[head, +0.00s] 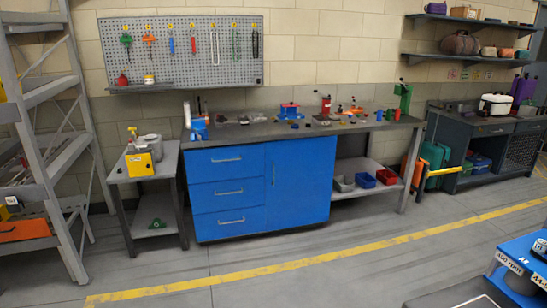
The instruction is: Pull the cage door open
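I see no cage door in the head view. Neither of my grippers is in view, and no arm of mine can be made out for sure. The nearest door-like surface is the blue cabinet front (300,183) under the workbench, which is closed and has an upright handle. A dark cabinet (490,160) at the right edge has a mesh-like panel; I cannot tell whether it opens.
A workbench (350,127) with tools stands along the wall, below a pegboard (190,80). A grey shelf rack (50,140) stands at left, beside a small side table (150,183). Blue labelled equipment (522,262) fills the lower right corner. Floor around the yellow line (270,272) is clear.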

